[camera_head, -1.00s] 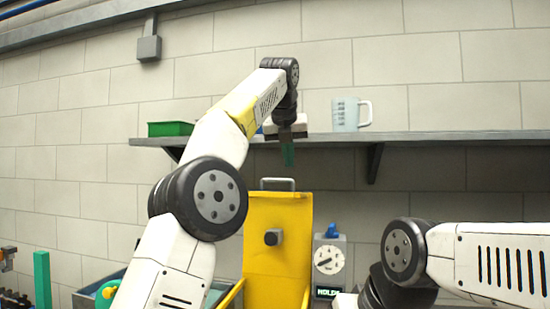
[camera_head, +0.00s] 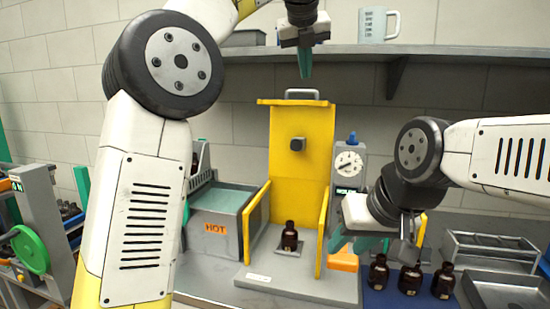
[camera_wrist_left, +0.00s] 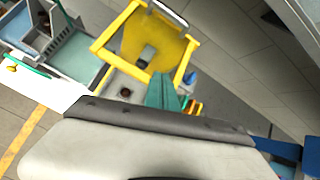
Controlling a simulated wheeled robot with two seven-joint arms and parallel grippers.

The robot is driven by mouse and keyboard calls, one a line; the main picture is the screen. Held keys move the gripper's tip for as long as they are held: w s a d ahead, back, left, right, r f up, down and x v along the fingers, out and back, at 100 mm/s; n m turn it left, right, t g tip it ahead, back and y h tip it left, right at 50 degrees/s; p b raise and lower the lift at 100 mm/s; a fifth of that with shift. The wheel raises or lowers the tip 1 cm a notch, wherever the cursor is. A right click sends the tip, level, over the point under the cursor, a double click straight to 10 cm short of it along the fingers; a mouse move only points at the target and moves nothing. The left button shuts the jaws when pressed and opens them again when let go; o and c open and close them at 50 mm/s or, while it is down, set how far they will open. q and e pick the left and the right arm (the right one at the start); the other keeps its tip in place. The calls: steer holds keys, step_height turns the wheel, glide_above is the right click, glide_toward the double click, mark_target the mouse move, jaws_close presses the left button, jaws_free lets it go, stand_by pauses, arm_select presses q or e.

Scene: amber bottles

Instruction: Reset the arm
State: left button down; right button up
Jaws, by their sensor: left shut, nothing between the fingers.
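My left gripper (camera_head: 304,66) hangs in front of the wall shelf in the head view, its green fingers together and empty, pointing down. In the left wrist view its closed fingers (camera_wrist_left: 163,92) show against the yellow station. My right gripper (camera_head: 354,242) is low at the right, its teal fingers apart, beside the yellow station. An orange piece (camera_head: 343,261) shows just below it; I cannot tell whether they touch. An amber bottle (camera_head: 290,237) stands upright in the station, clear of both grippers.
The yellow-backed station (camera_head: 300,180) has side panels. Left of it is a bath marked HOT (camera_head: 216,228); right of it is a dial unit (camera_head: 347,164). Three amber bottles (camera_head: 411,278) stand on a blue mat (camera_head: 392,298). The shelf (camera_head: 440,50) holds a measuring jug (camera_head: 376,24).

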arm_select(q)
steer(key=s+a+f+n+g, duration=0.1)
steer(key=s+a+f+n, duration=1.25)
steer(key=a+n, duration=0.45)
steer(key=s+a+f+n, duration=0.2)
steer(key=s+f+n, duration=0.5)
steer(key=f+n, duration=0.1)
steer(key=s+a+f+n, duration=0.3)
steer(key=s+f+n, duration=0.4)
steer(key=f+n, duration=0.1)
steer(key=shift+s+a+f+n+g, duration=0.2)
steer(key=shift+f+n+g, duration=0.15)
steer(key=shift+f, duration=0.55)
